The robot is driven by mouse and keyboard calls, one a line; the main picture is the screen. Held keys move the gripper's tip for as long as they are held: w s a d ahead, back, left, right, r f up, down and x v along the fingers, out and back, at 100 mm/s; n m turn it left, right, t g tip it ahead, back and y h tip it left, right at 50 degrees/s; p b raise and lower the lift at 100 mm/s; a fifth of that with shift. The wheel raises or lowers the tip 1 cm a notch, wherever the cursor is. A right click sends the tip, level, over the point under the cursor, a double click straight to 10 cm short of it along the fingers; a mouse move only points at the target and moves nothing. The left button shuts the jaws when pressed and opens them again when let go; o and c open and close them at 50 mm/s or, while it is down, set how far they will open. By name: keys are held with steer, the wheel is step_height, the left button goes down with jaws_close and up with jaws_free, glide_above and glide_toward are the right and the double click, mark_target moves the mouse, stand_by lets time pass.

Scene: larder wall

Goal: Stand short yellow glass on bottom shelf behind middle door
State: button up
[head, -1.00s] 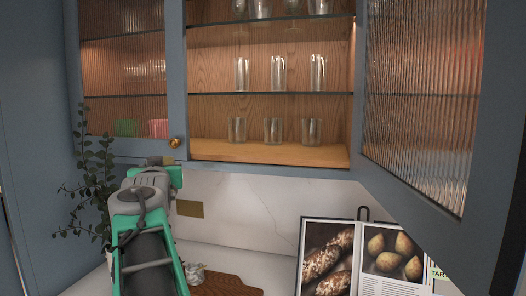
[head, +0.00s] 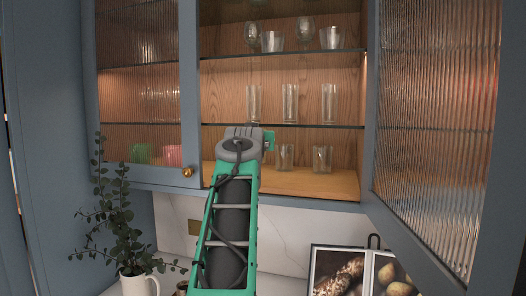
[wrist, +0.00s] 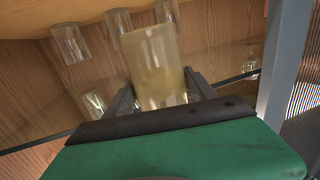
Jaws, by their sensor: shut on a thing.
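The short yellow glass (wrist: 155,65) is held between the fingers of my gripper (wrist: 160,88) in the wrist view; it is pale, see-through and tilted in that picture. In the head view my arm hides the glass and fingers, and my wrist is in front of the open cupboard bay. The bay's wooden bottom shelf (head: 300,184) carries clear short glasses; two (head: 285,157) (head: 322,159) show right of my wrist. The wrist view, roughly upside down, shows the shelf (wrist: 35,17) along its top. The reeded-glass door (head: 435,120) stands open at right.
Clear tall glasses (head: 290,103) stand on the glass shelf above, with more glasses higher up. The left door (head: 140,90) is shut, with green and pink glasses behind it. A plant (head: 115,220) and an open cookbook (head: 340,272) are below.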

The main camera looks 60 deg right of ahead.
steer(key=d+p, duration=0.3)
steer(key=d, duration=0.3)
steer(key=f, duration=0.3)
steer(key=w+f, duration=0.1)
steer(key=f, duration=0.1)
steer(key=shift+f, duration=0.35)
steer(key=shift+d+f+p, duration=0.25)
steer(key=shift+f+p, duration=0.1)
steer(key=shift+p, duration=0.4)
steer(key=shift+f+b, duration=0.4)
steer(key=shift+f, duration=0.05)
steer(key=o, duration=1.7)
